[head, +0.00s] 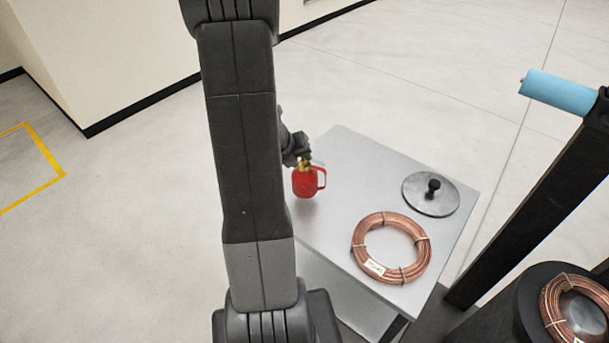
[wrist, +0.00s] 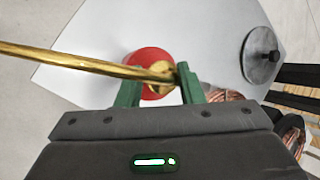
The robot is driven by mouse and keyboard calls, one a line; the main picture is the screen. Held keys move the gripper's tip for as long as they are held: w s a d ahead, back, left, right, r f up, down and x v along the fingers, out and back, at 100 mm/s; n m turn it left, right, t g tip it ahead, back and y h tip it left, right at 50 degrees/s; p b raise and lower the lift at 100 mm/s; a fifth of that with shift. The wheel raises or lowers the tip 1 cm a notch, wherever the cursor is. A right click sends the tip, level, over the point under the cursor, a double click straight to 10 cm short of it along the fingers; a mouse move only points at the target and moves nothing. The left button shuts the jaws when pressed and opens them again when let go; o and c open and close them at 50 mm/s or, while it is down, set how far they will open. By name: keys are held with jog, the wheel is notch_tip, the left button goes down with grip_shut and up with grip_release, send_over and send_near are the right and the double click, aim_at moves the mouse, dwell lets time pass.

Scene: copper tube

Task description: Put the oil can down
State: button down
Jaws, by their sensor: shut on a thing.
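The oil can is red with a handle on its right side and a brass top. In the head view the oil can (head: 305,183) is at the left part of the grey table (head: 335,222). My gripper (head: 302,160) is shut on its brass top from above. In the wrist view the red body (wrist: 147,60) shows beyond the green fingers of my gripper (wrist: 160,88), and a long brass spout (wrist: 80,62) runs to the left. I cannot tell whether the can's base touches the table.
A coil of copper tube (head: 425,262) lies on the table's front part. A grey round plate with a black knob (head: 448,203) lies at its right. Another coil (head: 551,318) sits on a dark stand at the lower right. A blue roller (head: 558,92) is at the upper right.

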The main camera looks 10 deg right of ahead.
aim_at(298, 168)
notch_tip(298, 168, down, 4)
jog(key=shift+f+b, duration=0.2)
jog(key=shift+b, duration=0.8)
jog(key=c, duration=1)
grip_release()
jog(key=shift+o, duration=0.2)
jog(key=p+v, duration=0.4)
jog(key=v, duration=0.8)
jog(key=shift+p, duration=0.4)
